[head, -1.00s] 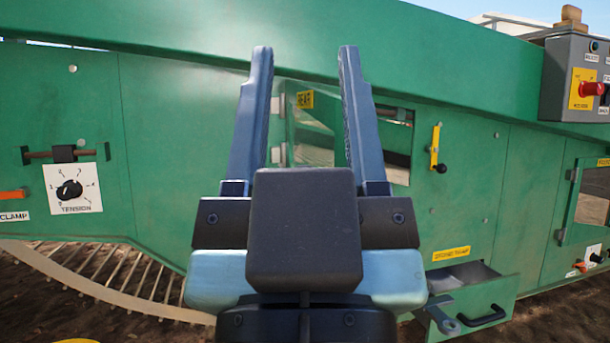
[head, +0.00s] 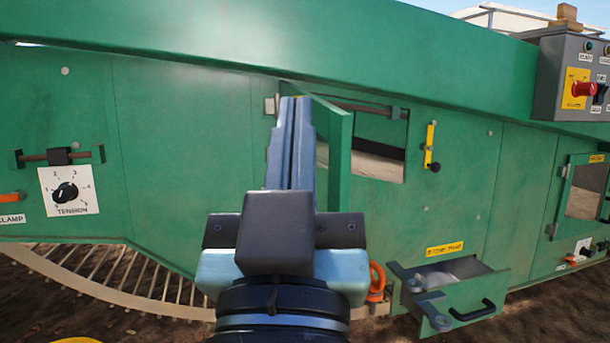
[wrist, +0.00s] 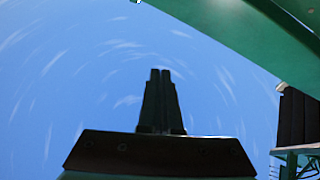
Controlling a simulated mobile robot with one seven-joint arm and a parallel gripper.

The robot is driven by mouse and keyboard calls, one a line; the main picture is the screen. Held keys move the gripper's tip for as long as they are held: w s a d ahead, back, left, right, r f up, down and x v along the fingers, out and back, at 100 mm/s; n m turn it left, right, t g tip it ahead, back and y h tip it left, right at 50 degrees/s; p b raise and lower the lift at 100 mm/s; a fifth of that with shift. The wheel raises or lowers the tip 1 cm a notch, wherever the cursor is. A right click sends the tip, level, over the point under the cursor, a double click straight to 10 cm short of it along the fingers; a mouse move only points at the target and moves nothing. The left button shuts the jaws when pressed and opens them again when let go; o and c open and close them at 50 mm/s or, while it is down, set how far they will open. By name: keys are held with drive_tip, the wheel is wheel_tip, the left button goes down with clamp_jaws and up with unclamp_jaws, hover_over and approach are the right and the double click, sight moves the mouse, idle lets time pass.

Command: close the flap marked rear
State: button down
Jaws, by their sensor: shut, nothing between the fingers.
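The green rear flap (head: 338,160) stands open, swung out from the green machine side on hinges at its left, and shows nearly edge-on in the head view. Its REAR label is hidden behind my fingers now. The opening (head: 378,150) it belongs to is uncovered to its right. My gripper (head: 293,100) is shut and empty, fingers pointing up, on the left side of the flap in the picture; I cannot tell whether it touches. In the wrist view the shut fingers (wrist: 161,75) stand against the sky.
A yellow latch (head: 430,145) with a black knob sits right of the opening. An open drawer (head: 465,295) juts out lower right. A control box (head: 575,85) is mounted upper right. A tension dial (head: 66,192) is at left. A green beam (head: 200,50) runs overhead.

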drive_tip(key=w+a+f+n+g+h+p, duration=0.35)
drive_tip(key=w+f+g+p, duration=0.65)
drive_tip(key=p, duration=0.8)
drive_tip(key=s+a+f+n+h+p, duration=0.1)
drive_tip(key=s+a+n+h+p, duration=0.25)
drive_tip(key=s+n+p, duration=1.1)
drive_tip(key=m+p, duration=0.4)
drive_tip(key=m, duration=0.2)
approach(335, 208)
drive_tip(key=w+a, duration=0.1)
drive_tip(key=w, duration=0.4)
drive_tip(key=shift+w+d+h, duration=0.2)
drive_tip(key=shift+d+h, duration=0.2)
drive_tip(key=shift+d, duration=1.35)
drive_tip(key=shift+d, duration=0.1)
